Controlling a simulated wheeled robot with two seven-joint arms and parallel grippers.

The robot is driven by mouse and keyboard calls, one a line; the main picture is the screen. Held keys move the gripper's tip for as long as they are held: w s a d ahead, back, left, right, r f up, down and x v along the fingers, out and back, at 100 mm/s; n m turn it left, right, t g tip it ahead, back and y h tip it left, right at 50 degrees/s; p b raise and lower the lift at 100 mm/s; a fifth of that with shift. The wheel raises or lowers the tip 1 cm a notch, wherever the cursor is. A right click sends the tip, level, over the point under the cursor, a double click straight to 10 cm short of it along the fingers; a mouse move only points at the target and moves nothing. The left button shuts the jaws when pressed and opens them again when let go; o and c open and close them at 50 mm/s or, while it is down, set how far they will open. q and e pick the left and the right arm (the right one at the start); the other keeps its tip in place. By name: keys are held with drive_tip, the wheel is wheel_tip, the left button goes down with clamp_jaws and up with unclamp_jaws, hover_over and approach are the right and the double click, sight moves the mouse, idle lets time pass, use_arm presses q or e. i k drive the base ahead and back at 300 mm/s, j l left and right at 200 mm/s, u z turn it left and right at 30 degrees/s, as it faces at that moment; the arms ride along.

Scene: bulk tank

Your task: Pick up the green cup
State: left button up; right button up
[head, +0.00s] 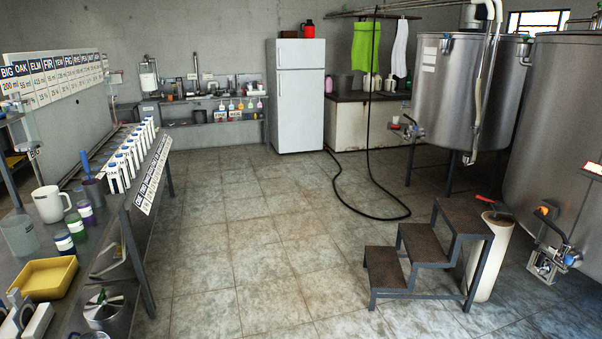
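I cannot make out a clear green cup in the head view. On the left bench, a small container with green on it (76,226) stands beside a purple-banded one (87,212), and a darker one (65,244) stands nearer. At this size I cannot tell whether any is a cup. A grey cup-shaped vessel (19,236) and a white jug (51,204) stand near them. Neither of my grippers can be made out in the view.
Dark steps (425,243) stand before steel tanks (455,90) at right. A black hose (375,195) crosses the floor. The middle floor (245,230) is clear.

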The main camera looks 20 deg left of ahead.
sight(74, 221)
drive_tip(key=i+j+u, duration=0.15)
drive_tip(key=i+u, duration=0.85)
drive_tip(key=i+l+u, duration=0.2)
drive_tip(key=i+u, duration=0.3)
drive_tip(key=i+j+u, duration=0.2)
drive_tip(key=i+u, duration=0.15)
drive_tip(key=u, duration=0.15)
drive_tip(key=i+j+u, duration=0.1)
drive_tip(key=i+u, duration=0.35)
drive_tip(key=i+j+u, duration=0.15)
